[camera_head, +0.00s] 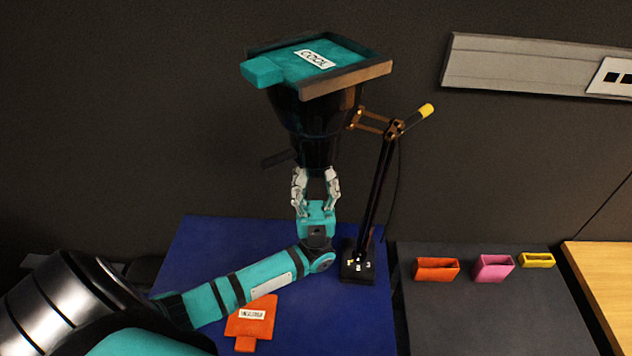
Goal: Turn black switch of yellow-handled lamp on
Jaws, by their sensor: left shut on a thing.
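The yellow-handled lamp stands on a black base (357,273) with small white and yellow marks. Its dark pole (375,195) rises to brown joints, with the yellow handle (426,110) sticking out to the upper right. The black lamp head (315,112) hangs left of the pole, with its wide side up and narrow end down. My left gripper (316,178) reaches up from below, with its fingers around the narrow end. A dark stub (277,159) juts left there; I cannot tell whether it is the black switch. My right gripper is not in view.
A framed teal plate (322,57) labelled "COOL" tops the lamp head. An orange labelled piece (252,318) lies on the blue mat (205,245). Orange (437,270), pink (494,269) and yellow (537,260) holders stand on the dark surface at right. A wall rail (530,62) is at upper right.

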